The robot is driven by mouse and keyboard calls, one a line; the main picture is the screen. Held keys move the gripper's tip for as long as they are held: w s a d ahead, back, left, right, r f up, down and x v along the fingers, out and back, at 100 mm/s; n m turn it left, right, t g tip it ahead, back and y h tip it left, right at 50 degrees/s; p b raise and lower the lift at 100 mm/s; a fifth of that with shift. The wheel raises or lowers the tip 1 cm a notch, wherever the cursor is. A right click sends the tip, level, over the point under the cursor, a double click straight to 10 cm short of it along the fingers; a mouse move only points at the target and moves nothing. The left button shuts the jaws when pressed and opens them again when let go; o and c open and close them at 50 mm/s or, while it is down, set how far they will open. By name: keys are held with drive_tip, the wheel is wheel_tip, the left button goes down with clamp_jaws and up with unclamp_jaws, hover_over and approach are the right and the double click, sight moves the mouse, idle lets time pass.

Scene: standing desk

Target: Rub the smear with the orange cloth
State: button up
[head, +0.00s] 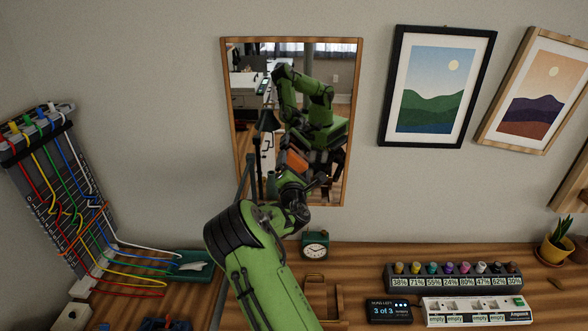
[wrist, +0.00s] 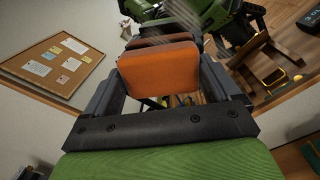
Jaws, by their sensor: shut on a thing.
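My gripper (wrist: 159,84) is shut on the orange cloth (wrist: 158,68), a folded pad between its two dark fingers in the wrist view. The cloth faces the wood-framed mirror (head: 228,100) on the wall. A darker reflection of the cloth shows just beyond it, and I cannot tell whether they touch. Pale streaks, seemingly the smear (wrist: 183,18), lie on the glass just above and right of the cloth. In the head view my arm hides most of the gripper. An orange patch shows over the mirror's lower part, either the cloth or its reflection. No smear is distinct there.
A green clock (head: 315,245) stands on the desk below the mirror. A rack of coloured cables (head: 60,190) is at left, a green tray (head: 190,265) beside it. Framed pictures (head: 437,85) hang at right. A spool rack (head: 455,278) and power strip (head: 478,310) lie at front right.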

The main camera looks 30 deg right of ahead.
drive_tip(key=shift+s+d+p, duration=0.8)
drive_tip(key=shift+s+d, duration=0.3)
drive_tip(key=shift+d, duration=0.45)
drive_tip(key=shift+s+d+p, duration=0.85)
drive_tip(key=shift+s+d, duration=0.3)
drive_tip(key=shift+d, duration=0.35)
drive_tip(key=shift+s+d+p, duration=0.8)
drive_tip(key=shift+s+d, duration=0.3)
drive_tip(key=shift+d, duration=0.45)
drive_tip(key=shift+a+f, duration=0.1)
drive_tip(key=shift+s+a+f, duration=0.1)
drive_tip(key=shift+s+a, duration=0.05)
drive_tip(key=shift+s, duration=0.15)
drive_tip(key=b, duration=0.2)
approach(330, 161)
drive_tip(key=shift+w+a, duration=0.1)
drive_tip(key=shift+w, duration=0.1)
